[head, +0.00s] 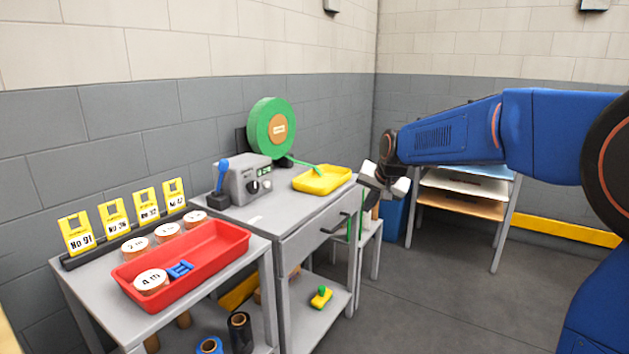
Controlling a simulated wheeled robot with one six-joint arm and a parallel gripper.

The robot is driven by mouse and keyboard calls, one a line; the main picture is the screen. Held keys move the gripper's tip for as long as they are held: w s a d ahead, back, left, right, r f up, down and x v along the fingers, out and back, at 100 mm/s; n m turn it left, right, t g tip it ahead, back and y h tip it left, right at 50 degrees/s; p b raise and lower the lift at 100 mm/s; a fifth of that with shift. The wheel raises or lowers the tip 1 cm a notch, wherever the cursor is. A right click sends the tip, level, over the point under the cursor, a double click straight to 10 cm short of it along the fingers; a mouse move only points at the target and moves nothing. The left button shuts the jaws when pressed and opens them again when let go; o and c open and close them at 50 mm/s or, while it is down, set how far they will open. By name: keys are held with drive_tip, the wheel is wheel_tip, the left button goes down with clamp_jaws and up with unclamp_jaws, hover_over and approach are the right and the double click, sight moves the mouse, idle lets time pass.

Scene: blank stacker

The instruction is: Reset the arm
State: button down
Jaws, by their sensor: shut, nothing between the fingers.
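My blue arm reaches in from the right side of the head view. My gripper (384,181) hangs at its end, just right of the grey workbench and the yellow tray (322,180). Its pale fingers are shut with nothing between them. It appears clear of the bench, though the exact gap in depth cannot be told. My gripper partly hides what stands behind it.
A red tray (230,263) with a labelled roll and a blue piece sits on the left table. A grey machine (240,183) and green reel (262,118) stand on the workbench (240,210). A shelf rack (460,207) is behind my arm. The floor (440,300) at right is clear.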

drive_tip(key=s+d+n+g+h, duration=0.1)
drive_tip(key=s+d, duration=0.3)
drive_tip(key=s, duration=0.9)
drive_tip(key=s+d+n, duration=0.1)
drive_tip(key=s+d, duration=0.3)
drive_tip(key=s, duration=0.8)
drive_tip(key=s+d+f, duration=0.1)
drive_tip(key=s+f, duration=0.2)
drive_tip(key=s, duration=0.3)
drive_tip(key=s+d+f+n, duration=0.1)
drive_tip(key=s+f, duration=0.1)
drive_tip(key=s, duration=0.5)
drive_tip(key=s+d+f+n+g+h, duration=0.1)
drive_tip(key=s+f, duration=0.2)
drive_tip(key=s, duration=0.3)
drive_tip(key=shift+s+d+f, duration=0.2)
drive_tip(key=shift+d+f, duration=0.1)
drive_tip(key=shift+d, duration=0.05)
